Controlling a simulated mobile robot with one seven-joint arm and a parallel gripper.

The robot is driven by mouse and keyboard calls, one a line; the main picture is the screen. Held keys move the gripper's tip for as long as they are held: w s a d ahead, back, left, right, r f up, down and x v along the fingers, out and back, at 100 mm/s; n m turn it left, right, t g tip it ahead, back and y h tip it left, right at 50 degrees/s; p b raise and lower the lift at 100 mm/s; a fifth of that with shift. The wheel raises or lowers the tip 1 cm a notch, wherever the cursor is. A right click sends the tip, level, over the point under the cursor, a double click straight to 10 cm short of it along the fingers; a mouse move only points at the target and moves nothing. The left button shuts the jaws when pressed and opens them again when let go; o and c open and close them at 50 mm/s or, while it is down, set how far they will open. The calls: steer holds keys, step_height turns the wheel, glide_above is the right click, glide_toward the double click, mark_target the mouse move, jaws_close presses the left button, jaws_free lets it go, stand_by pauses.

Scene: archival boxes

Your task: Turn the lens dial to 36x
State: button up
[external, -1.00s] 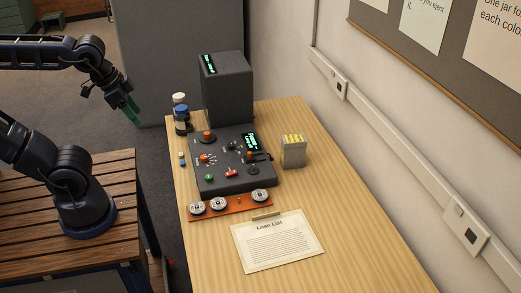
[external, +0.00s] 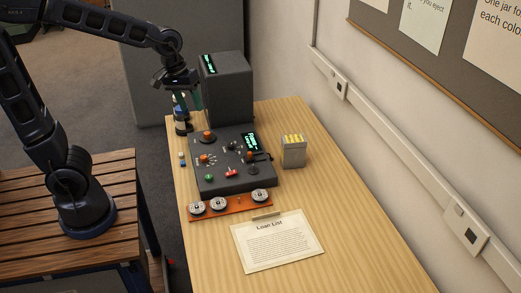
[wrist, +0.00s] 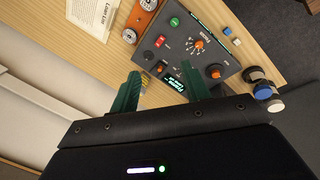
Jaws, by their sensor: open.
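A dark control panel (external: 232,180) lies on the wooden table, with several knobs and buttons. An orange-capped dial with a fan of marks (external: 204,159) is on its left side, and it also shows in the wrist view (wrist: 198,44). A second orange-capped knob (external: 207,136) sits above it, and another (external: 249,155) is near the lit screen (external: 251,142). The labels are too small to tell which dial is the lens dial. My gripper (external: 187,103) is above the panel's far left side, open and empty, its green fingers (wrist: 160,72) pointing toward the panel, apart from every dial.
A tall dark box (external: 228,92) stands behind the panel. Jars (external: 181,118) stand at the table's left edge. An orange strip with round metal pieces (external: 230,205), a Loan List sheet (external: 278,241) and a grey holder with yellow tops (external: 293,152) lie around the panel.

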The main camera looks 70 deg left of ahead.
steer(key=w+a+f+n+g, duration=0.1)
steer(key=w+a+f+n, duration=0.65)
steer(key=w+f, duration=0.2)
steer(key=n+g+y, duration=0.1)
steer(key=n+g, duration=0.1)
steer(key=n, duration=0.3)
glide_toward(231, 145)
step_height(231, 145, down, 8)
steer(key=shift+s+a+f, duration=0.15)
steer(key=shift+f, duration=0.1)
steer(key=c, duration=1)
